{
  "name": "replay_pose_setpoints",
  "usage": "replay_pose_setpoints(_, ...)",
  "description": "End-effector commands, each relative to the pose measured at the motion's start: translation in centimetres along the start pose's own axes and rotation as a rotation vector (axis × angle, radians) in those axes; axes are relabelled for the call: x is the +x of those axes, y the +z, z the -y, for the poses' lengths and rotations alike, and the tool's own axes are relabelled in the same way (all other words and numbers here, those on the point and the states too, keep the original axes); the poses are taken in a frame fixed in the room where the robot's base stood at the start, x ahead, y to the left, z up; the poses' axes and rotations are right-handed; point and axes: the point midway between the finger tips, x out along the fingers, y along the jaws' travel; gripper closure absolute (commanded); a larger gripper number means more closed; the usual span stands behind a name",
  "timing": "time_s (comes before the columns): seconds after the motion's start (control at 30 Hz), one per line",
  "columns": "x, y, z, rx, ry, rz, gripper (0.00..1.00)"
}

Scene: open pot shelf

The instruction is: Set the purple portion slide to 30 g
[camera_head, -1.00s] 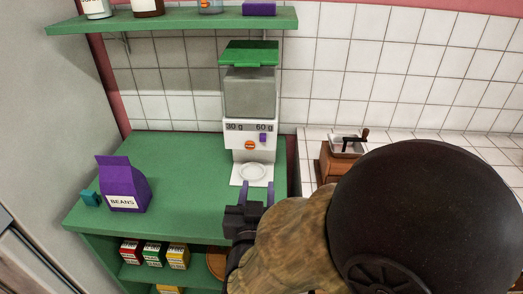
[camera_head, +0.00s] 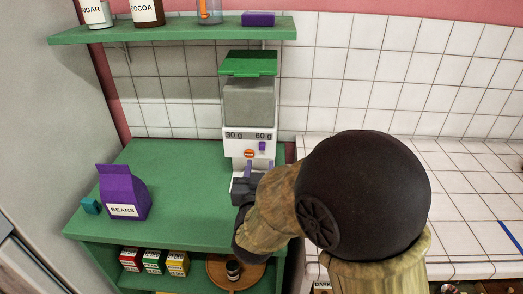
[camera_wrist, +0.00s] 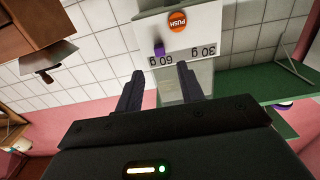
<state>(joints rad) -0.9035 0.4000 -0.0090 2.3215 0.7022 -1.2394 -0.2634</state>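The dispenser (camera_head: 249,103) stands on the green counter, with a green lid, a clear hopper and a white front. Its front is marked 30 g on the left and 60 g on the right. The purple portion slide (camera_head: 262,146) sits under the 60 g mark. In the wrist view, which is upside down, the slide (camera_wrist: 159,48) is next to 60 g. My gripper (camera_head: 260,169) is in front of the dispenser's lower part, below the slide. Its two purple-grey fingers (camera_wrist: 160,84) are apart with nothing between them. The dish at the dispenser's base is hidden behind my gripper.
An orange PUSH button (camera_head: 249,153) is left of the slide. A purple BEANS bag (camera_head: 124,196) and a teal block (camera_head: 91,206) stand at the counter's left. A shelf (camera_head: 180,29) with jars is above. A wooden grinder (camera_wrist: 38,40) shows in the wrist view.

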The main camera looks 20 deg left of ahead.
Motion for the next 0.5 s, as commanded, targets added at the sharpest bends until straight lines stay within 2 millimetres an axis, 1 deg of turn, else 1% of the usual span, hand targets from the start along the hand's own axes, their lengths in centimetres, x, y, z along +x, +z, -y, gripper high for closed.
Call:
replay_pose_setpoints(0.03,1.0,-0.1,-0.1,-0.001,0.002,-0.001,0.62)
replay_pose_setpoints(0.1,2.2,-0.1,-0.1,0.0,0.002,0.0,0.62)
replay_pose_setpoints(0.3,5.5,-0.1,-0.1,-0.001,0.002,-0.001,0.62)
replay_pose_setpoints(0.4,6.5,0.0,-0.1,0.0,0.002,0.0,0.62)
replay_pose_setpoints(0.5,7.0,0.0,-0.1,0.0,0.002,-0.001,0.62)
